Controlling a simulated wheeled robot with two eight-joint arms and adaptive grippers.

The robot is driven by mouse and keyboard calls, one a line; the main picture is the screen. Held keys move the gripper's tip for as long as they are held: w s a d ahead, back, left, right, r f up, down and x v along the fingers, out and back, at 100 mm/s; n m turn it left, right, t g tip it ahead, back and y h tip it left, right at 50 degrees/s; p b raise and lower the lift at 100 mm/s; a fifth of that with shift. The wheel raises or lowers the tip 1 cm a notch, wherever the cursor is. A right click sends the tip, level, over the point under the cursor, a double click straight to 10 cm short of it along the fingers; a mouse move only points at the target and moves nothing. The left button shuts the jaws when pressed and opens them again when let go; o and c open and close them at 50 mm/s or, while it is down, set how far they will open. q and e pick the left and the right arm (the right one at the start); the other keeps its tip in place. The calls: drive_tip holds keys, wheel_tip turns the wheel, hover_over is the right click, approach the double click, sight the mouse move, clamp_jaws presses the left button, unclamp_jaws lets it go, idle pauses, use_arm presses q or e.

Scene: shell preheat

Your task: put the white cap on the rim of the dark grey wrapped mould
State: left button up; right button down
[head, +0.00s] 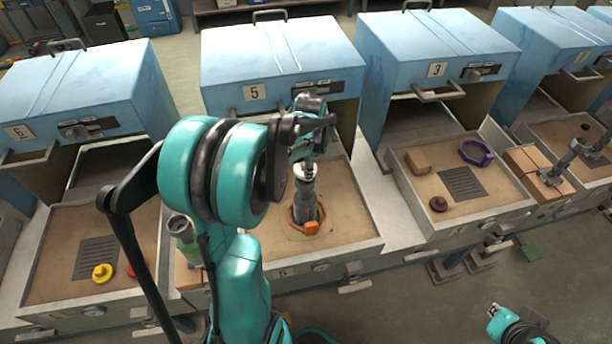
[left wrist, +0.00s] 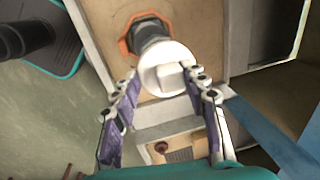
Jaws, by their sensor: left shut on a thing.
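The dark grey wrapped mould (head: 306,202) stands in an orange ring (head: 292,219) on the sandy tray in front of furnace 5. It also shows in the left wrist view (left wrist: 151,31), partly behind the cap. The white cap (head: 304,171) is at the mould's top end; its round face (left wrist: 157,72) fills the space at my left fingertips. My left gripper (left wrist: 163,78) is shut on the cap, a finger on each side. Whether the cap rests fully on the rim is hidden. My right gripper (head: 497,316) is at the bottom right, far from the mould, its fingers unclear.
Furnace 6's tray, to the left, holds a yellow piece (head: 102,273). A green bottle-like object (head: 184,236) stands left of furnace 5's tray.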

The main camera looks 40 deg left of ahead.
use_arm(q)
wheel_tip(320, 180, down, 4)
drive_tip(key=shift+w+f+b, duration=0.1)
drive_tip(key=shift+f+b, duration=0.05)
drive_tip(key=shift+b, duration=0.5)
drive_tip(key=o, duration=1.2)
drive_tip(key=shift+o, duration=0.2)
